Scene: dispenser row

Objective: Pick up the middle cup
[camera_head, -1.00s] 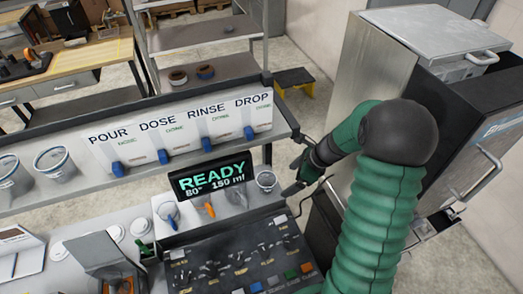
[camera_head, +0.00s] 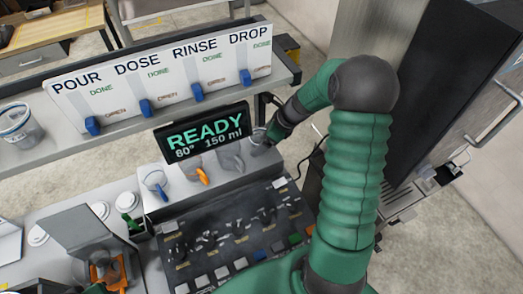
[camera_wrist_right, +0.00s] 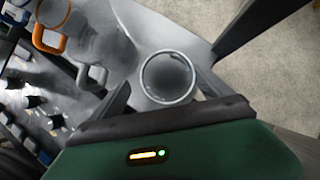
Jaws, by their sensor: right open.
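The cups stand in a row on a light ledge below the display. A blue-handled cup (camera_head: 155,181) is at left. A grey cup (camera_head: 231,158) follows. A round clear container (camera_head: 256,138) is at the right end. My right gripper (camera_head: 266,139) is open at this container, away from the orange-handled cup. In the right wrist view the container's round rim (camera_wrist_right: 167,77) lies between the fingers; contact cannot be told. My left gripper is out of view.
The READY display (camera_head: 205,132) stands close above the cups. A dispenser panel (camera_head: 165,75) with blue levers is behind it. A dark panel of knobs and buttons (camera_head: 225,238) lies in front. A steel cabinet (camera_head: 375,45) stands at right.

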